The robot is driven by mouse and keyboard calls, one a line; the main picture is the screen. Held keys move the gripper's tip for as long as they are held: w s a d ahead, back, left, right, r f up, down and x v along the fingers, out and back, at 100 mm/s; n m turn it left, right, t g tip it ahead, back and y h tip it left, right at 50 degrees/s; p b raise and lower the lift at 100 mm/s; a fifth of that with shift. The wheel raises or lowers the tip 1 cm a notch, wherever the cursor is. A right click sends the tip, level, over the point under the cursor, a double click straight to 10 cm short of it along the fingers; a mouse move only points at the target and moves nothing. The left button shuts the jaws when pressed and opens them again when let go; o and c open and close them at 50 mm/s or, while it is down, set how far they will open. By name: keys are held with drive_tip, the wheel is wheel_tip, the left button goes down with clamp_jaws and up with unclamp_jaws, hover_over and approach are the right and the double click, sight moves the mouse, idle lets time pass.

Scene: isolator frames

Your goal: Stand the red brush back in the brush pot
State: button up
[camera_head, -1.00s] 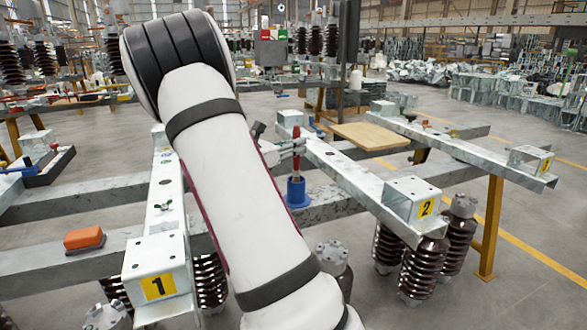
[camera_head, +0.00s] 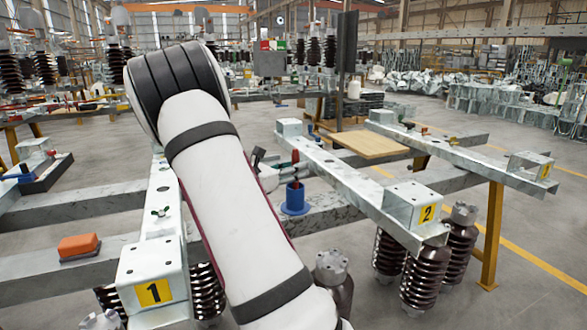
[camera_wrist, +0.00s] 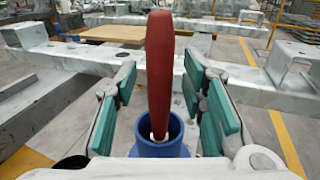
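The red brush (camera_wrist: 160,75) stands upright in the blue brush pot (camera_wrist: 158,148), its lower end inside the pot's mouth. In the head view the brush (camera_head: 295,157) shows above the pot (camera_head: 295,203), which sits on a grey beam. My gripper (camera_wrist: 162,88) has its green-padded fingers spread on both sides of the brush, with gaps between pads and handle. In the head view the gripper (camera_head: 284,173) is partly hidden by my arm and reaches the brush from the left. The brush's lower end is hidden in the pot.
Metal beams carry brackets marked 1 (camera_head: 154,291) and 2 (camera_head: 427,212). A wooden board (camera_head: 368,145) lies behind the pot. An orange block (camera_head: 78,245) sits at left. Dark ribbed insulators (camera_head: 424,275) hang below the beams.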

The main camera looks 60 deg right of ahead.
drive_tip(key=shift+r, duration=0.1)
drive_tip(key=p+v, duration=0.3)
drive_tip(key=v, duration=0.9)
drive_tip(key=s+a+r+m+t+y, duration=0.1)
drive_tip(key=s+a+m+y, duration=0.6)
drive_tip(key=s+a, duration=0.8)
drive_tip(key=s+a+r+m+t+y, duration=0.2)
drive_tip(key=s+a+m+y, duration=0.6)
drive_tip(key=s+a, duration=0.8)
drive_tip(key=a+t+y, duration=0.1)
drive_tip(key=a+y, duration=0.1)
drive_tip(key=shift+a+r, duration=0.25)
drive_tip(key=shift+a, duration=0.15)
